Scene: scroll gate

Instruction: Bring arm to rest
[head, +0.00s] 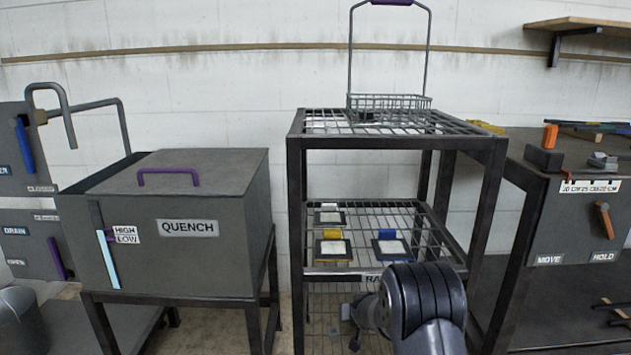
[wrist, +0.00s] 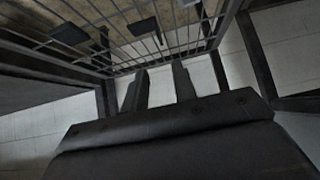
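My arm (head: 425,300) rises from the bottom edge of the head view, right of centre, in front of the rack's lower part. Its end is mostly hidden or too small to make out there. In the wrist view my gripper (wrist: 160,82) shows two dark fingers set apart, with nothing between them. Wire mesh and dark frame bars of a rack (wrist: 215,25) show beyond the fingertips. I cannot tell whether the fingers touch it.
A metal rack (head: 297,190) stands ahead, with a wire basket (head: 390,103) on top and several framed tiles (head: 334,249) on its middle shelf. A QUENCH tank (head: 190,255) stands left. A bench with an orange lever (head: 604,219) stands right.

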